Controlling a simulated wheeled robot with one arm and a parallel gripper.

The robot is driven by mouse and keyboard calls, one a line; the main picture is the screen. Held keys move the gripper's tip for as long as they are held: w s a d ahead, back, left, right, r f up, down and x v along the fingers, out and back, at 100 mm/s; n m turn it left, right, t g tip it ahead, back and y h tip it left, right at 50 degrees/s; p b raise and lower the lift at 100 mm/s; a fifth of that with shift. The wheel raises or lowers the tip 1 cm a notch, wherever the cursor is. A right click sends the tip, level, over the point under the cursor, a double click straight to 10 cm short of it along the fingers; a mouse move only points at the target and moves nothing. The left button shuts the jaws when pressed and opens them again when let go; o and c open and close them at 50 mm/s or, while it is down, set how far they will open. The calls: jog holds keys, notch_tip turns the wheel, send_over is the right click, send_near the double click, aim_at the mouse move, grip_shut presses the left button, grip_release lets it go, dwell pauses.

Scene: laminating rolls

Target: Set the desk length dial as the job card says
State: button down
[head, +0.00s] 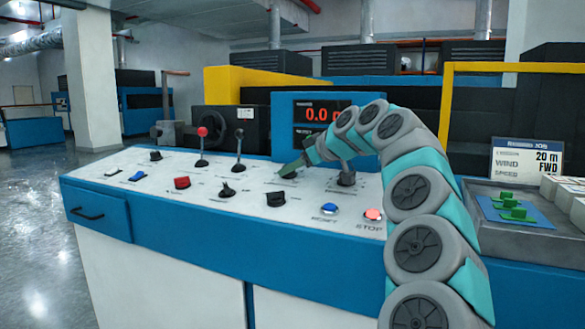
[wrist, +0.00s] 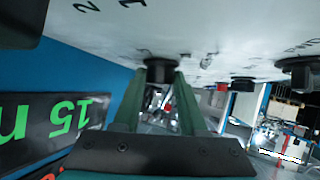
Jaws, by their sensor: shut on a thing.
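The job card (head: 527,160) stands at the right in the head view and shows 20 m beside WIND, with FWD below. My gripper (head: 292,168) reaches down to the back part of the sloping control desk (head: 150,215). In the wrist view my gripper's green fingers (wrist: 160,88) are shut on a black dial knob (wrist: 160,70), with numerals on the desk face nearby. In the head view my fingers hide this knob. A green readout (wrist: 45,118) in the wrist view shows 15 and part of an m. I cannot see the knob's pointer.
Two levers, one red-topped (head: 202,133) and one black-topped (head: 239,134), stand left of my gripper. A tray with green clips (head: 515,213) is right.

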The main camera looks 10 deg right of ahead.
jog(key=shift+f, duration=0.2)
jog(key=shift+c, duration=2.2)
grip_release()
jog(key=shift+r, duration=0.15)
jog(key=shift+b+v, duration=0.5)
jog(key=shift+v, duration=3.3)
